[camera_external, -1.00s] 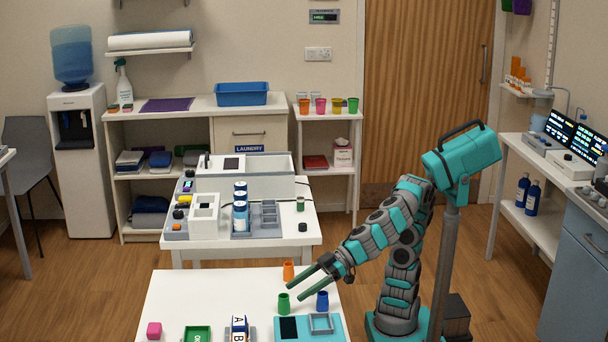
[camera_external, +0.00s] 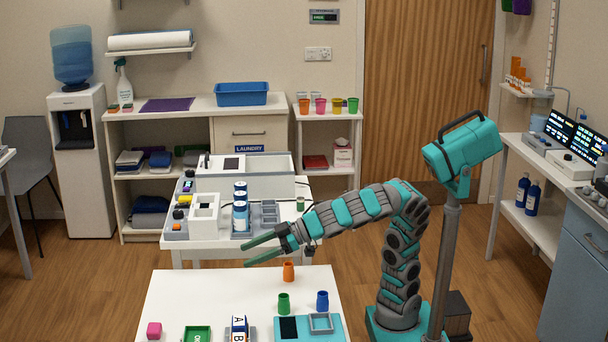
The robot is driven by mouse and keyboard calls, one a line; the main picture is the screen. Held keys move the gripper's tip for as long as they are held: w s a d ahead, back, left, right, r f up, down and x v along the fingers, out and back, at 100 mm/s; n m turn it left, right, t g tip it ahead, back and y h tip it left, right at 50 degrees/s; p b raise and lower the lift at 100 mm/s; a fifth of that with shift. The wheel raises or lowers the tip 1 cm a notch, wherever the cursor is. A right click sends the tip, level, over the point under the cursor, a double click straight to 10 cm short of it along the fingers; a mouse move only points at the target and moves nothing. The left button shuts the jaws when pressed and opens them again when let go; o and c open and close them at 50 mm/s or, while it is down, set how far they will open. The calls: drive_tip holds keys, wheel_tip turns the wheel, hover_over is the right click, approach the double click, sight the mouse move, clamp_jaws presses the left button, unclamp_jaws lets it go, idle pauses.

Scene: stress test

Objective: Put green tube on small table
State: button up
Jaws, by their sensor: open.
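A small green-topped tube (camera_external: 300,203) stands on the white middle table (camera_external: 185,248), just behind my forearm, which may hide its lower part. A green cup-like piece (camera_external: 284,303) stands upright on the white front table (camera_external: 200,290); I cannot tell which of the two the task means, nor which table is the small one. My gripper (camera_external: 247,253) is open and empty, its two teal fingers pointing left. It is in the air around the middle table's front edge, to the left of both green pieces.
Blue-white bottles (camera_external: 240,213) stand on the middle table. The front table's left-centre is clear.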

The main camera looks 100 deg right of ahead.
drive_tip(key=s+a+f+m+g+h, duration=0.1)
drive_tip(key=s+m+h, duration=0.1)
drive_tip(key=s+m, duration=0.1)
drive_tip(key=m+g+p, duration=0.1)
drive_tip(key=m+g, duration=0.1)
drive_tip(key=g, duration=0.1)
approach(279, 300)
drive_tip(key=shift+h, duration=0.3)
drive_tip(key=x, duration=0.4)
drive_tip(key=shift+w+d, duration=0.1)
drive_tip(key=shift+d, duration=0.15)
drive_tip(key=shift+a+f, duration=0.1)
drive_tip(key=shift+f, duration=0.45)
drive_tip(key=shift+p+x, duration=0.8)
drive_tip(key=shift+x, duration=2.7)
drive_tip(key=shift+r, duration=0.1)
drive_tip(key=shift+c, duration=0.3)
clamp_jaws()
